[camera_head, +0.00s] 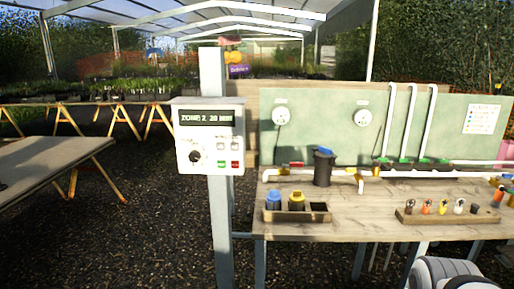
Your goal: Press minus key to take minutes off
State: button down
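A white control box (194,160) is mounted on a grey upright post (211,82). Its dark display (206,117) seems to read "ZONE 2 20 MIN". A black round knob (195,156) is at the lower left of its face. Two small pale keys, a left one (220,146) and a right one (235,146), sit side by side under the display. Their marks are too small to read, so I cannot tell which is minus. A green key (221,163) and a red key (235,164) are below them. My gripper is not in view, and nothing visible touches the box.
A wooden bench (340,215) stands right of the post, holding a dark canister (323,167), a wooden block with blue and yellow pieces (297,217) and a rack of small parts (446,219). A tilted board (45,165) is at left. Gravel before the post looks clear.

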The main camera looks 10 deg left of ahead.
aim_at(220, 146)
jog(key=u, duration=1.45)
jog(key=i, duration=1)
jog(key=u, duration=0.05)
